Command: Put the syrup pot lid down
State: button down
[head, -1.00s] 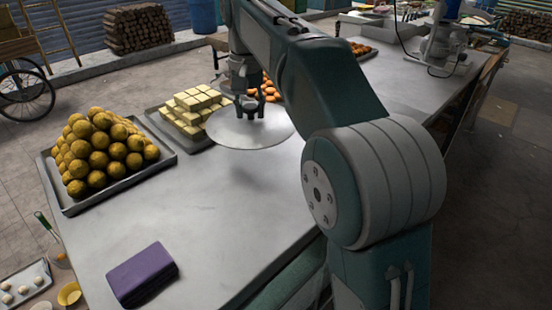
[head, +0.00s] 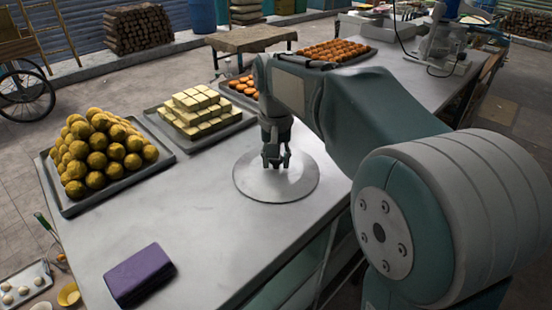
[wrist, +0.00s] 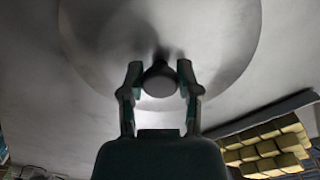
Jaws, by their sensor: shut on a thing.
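The syrup pot lid (head: 253,184) is a round grey metal disc with a small knob. It lies flat at the tabletop, at or very near the surface; I cannot tell if a thin gap remains. My gripper (head: 275,160) points down over the middle of the lid and is shut on its knob. In the wrist view the lid (wrist: 222,38) fills the upper middle, and its round dark knob (wrist: 160,82) sits between the two fingers of my gripper (wrist: 160,72). The grey table (head: 190,220) is under the lid.
A tray of stacked yellow balls (head: 100,155) and a tray of pale yellow blocks (head: 200,112) stand to the left. Trays of orange sweets (head: 245,85) are behind. The tabletop between cloth and lid is clear.

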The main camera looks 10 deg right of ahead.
jog(key=shift+c, duration=1.6)
grip_release()
jog(key=shift+a, duration=0.1)
